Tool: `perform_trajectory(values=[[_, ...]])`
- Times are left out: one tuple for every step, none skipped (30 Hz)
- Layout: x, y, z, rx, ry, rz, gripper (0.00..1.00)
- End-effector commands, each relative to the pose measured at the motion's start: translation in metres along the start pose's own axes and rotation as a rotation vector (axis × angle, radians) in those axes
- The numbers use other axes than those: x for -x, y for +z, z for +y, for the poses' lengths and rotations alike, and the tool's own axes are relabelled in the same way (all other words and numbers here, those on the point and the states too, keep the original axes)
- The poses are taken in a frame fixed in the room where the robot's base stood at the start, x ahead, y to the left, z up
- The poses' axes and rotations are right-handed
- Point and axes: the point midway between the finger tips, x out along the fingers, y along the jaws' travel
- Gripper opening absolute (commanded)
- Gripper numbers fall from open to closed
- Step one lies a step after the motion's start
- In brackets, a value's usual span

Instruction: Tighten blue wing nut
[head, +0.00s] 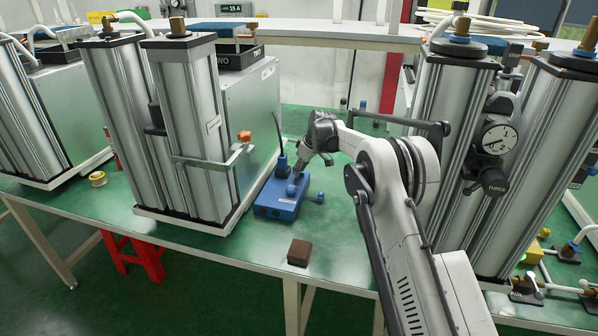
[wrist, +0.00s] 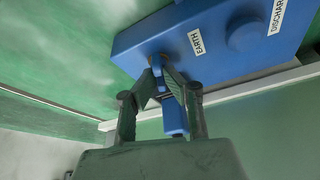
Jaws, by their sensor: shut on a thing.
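A blue box (head: 278,198) stands on the green bench between the metal columns. In the wrist view the same box (wrist: 215,40) shows white labels reading "EARTH" and "DISCHARGE" and a round blue knob (wrist: 246,33). My gripper (head: 296,178) reaches down to the box from above. In the wrist view its two fingers (wrist: 166,82) are shut on a small blue piece at the box edge by "EARTH", apparently the blue wing nut (wrist: 161,80). The fingers hide most of it. A blue stub (wrist: 175,116) shows between the fingers.
More columns with a gauge (head: 496,138) stand at right, close to my arm. A brown block (head: 299,252) lies near the bench's front edge.

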Motion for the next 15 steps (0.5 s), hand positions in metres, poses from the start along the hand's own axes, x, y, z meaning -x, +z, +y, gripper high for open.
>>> perform_trajectory(values=[[-0.0009,0.0001,-0.0006,-0.017,0.008,0.000,0.00],[-0.0010,0.0002,-0.0007,-0.031,0.014,0.000,0.00],[-0.0010,0.0001,-0.0009,-0.052,0.023,0.000,0.00],[-0.0010,-0.0001,-0.0011,-0.069,0.030,0.000,0.00],[-0.0010,-0.0002,-0.0013,-0.089,0.038,0.001,0.00],[-0.0013,-0.0001,-0.0015,-0.116,0.049,0.000,0.00],[-0.0015,0.0000,-0.0016,-0.139,0.059,0.000,0.00],[-0.0016,0.0000,-0.0017,-0.162,0.069,0.000,0.00],[-0.0015,-0.0001,-0.0018,-0.195,0.082,0.001,0.00],[-0.0015,0.0002,-0.0018,-0.220,0.093,0.000,0.00],[-0.0017,0.0003,-0.0019,-0.246,0.103,0.000,0.00],[-0.0018,0.0002,-0.0019,-0.281,0.118,0.001,0.00],[-0.0018,0.0002,-0.0018,-0.307,0.130,0.001,0.00],[-0.0017,-0.0001,-0.0020,-0.334,0.140,0.001,0.00],[-0.0016,-0.0001,-0.0023,-0.370,0.155,0.000,0.00]])
